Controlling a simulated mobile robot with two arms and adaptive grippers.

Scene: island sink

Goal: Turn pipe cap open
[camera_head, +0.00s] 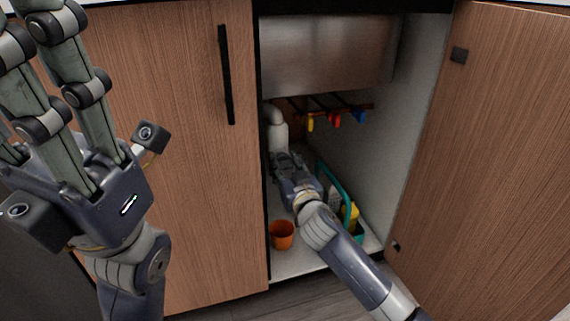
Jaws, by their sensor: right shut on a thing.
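The white pipe (276,121) stands inside the open cabinet, at its left side below the metal sink basin. My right arm reaches in from the lower right, and my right gripper (284,160) is at the lower part of the pipe. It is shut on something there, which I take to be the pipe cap. The cap itself is hidden by the fingers. My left gripper (58,110) is raised at the far left, outside the cabinet. Its fingers point up, extended and apart, with nothing seen between them; some tips are cut off.
An orange cup (282,235) stands on the cabinet floor near the front. A teal caddy (334,184) with a yellow bottle (350,213) is right of my forearm. Coloured items hang from a rack (340,109). The right door (490,160) is open; the left door (180,150) is shut.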

